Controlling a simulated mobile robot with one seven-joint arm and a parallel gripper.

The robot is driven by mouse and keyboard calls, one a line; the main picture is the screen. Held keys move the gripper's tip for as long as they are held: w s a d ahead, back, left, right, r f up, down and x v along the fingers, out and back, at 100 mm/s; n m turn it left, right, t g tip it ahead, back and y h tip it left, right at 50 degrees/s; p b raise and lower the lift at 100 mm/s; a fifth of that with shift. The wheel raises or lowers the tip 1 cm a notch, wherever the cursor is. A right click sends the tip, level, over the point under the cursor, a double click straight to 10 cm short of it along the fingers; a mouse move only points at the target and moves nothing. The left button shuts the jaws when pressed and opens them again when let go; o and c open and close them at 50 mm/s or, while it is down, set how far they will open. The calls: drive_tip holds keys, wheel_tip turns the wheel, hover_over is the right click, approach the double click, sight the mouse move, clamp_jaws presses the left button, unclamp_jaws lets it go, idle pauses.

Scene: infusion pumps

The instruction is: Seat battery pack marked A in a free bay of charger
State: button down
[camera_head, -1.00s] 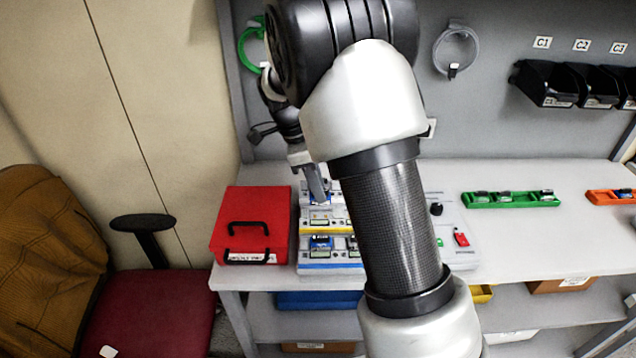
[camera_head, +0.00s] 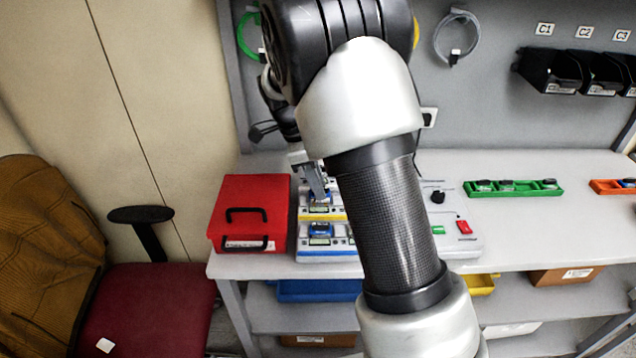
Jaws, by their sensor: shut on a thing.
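The charger (camera_head: 308,257) is a pale unit with blue and yellow stripes and rows of bays, at the left of the bench. A blue battery pack (camera_head: 320,230) sits in its front row. My gripper (camera_head: 319,196) points down over the back row, left of my forearm. It is shut on a blue battery pack (camera_head: 320,203), which is small and partly hidden by the fingers. I cannot read an A on either pack, nor tell whether the held one is inside a bay. My arm hides the charger's right part.
A red case (camera_head: 228,210) with black handles stands just left of the charger. A grey unit with a black knob (camera_head: 438,197) and red switch (camera_head: 464,227) is right of my forearm. A green tray (camera_head: 512,190) and an orange tray (camera_head: 610,187) lie farther right, with free bench around them.

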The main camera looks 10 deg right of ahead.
drive_tip(key=shift+s+f, duration=0.35)
drive_tip(key=shift+f, duration=0.5)
drive_tip(key=c, duration=1.4)
unclamp_jaws()
drive_tip(key=shift+a, duration=0.1)
drive_tip(key=shift+r, duration=0.1)
drive_tip(key=p+v, duration=0.1)
drive_tip(key=v, duration=1.8)
drive_tip(key=shift+d, duration=0.3)
drive_tip(key=shift+w, duration=0.1)
